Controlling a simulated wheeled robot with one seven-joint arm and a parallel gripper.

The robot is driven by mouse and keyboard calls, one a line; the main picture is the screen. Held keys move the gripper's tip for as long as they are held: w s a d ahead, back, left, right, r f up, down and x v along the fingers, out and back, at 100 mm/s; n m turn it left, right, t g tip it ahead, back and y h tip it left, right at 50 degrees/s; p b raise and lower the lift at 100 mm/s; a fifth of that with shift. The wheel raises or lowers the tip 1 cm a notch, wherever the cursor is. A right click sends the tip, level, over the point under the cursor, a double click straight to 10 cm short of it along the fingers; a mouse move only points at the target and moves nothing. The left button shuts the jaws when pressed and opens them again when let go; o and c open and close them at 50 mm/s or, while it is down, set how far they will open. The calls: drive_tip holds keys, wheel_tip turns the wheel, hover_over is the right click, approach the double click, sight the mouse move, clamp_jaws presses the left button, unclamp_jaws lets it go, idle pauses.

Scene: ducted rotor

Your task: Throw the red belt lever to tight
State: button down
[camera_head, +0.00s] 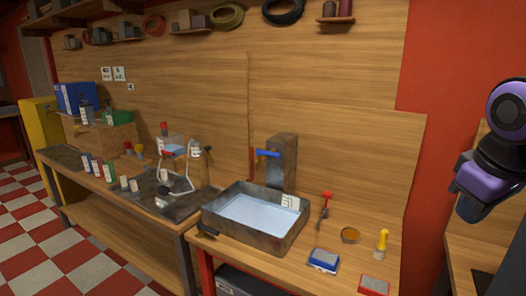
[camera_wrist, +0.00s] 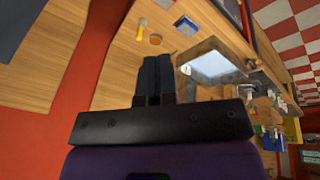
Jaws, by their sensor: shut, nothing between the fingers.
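A red-topped lever-like piece (camera_head: 326,197) stands on the bench to the right of the water basin in the head view. Another small red piece (camera_head: 168,153) shows on the white-framed apparatus (camera_head: 176,170) further left. I cannot tell for sure which one is the belt lever, nor read its setting. My gripper (camera_wrist: 155,57) shows in the wrist view with its two dark fingers together and nothing between them. It is apart from both red pieces. In the head view only my purple and black arm shows at the right edge; the fingers are out of frame.
The metal basin (camera_head: 255,238) holds pale water, with a blue-handled tap block (camera_head: 281,160) behind it. A blue box (camera_head: 323,260), an amber dish (camera_head: 350,235) and a yellow-handled tool (camera_head: 382,241) stand at the bench's right. Bottles and jars crowd the left bench.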

drive_tip(key=s+a+r+m+t+y, duration=0.1)
drive_tip(key=s+a+r+m+t, duration=0.1)
drive_tip(key=s+a+r+m, duration=0.1)
drive_tip(key=shift+s+a+r, duration=0.15)
drive_tip(key=shift+s+a, duration=0.45)
drive_tip(key=shift+a, duration=0.1)
idle(2.0)
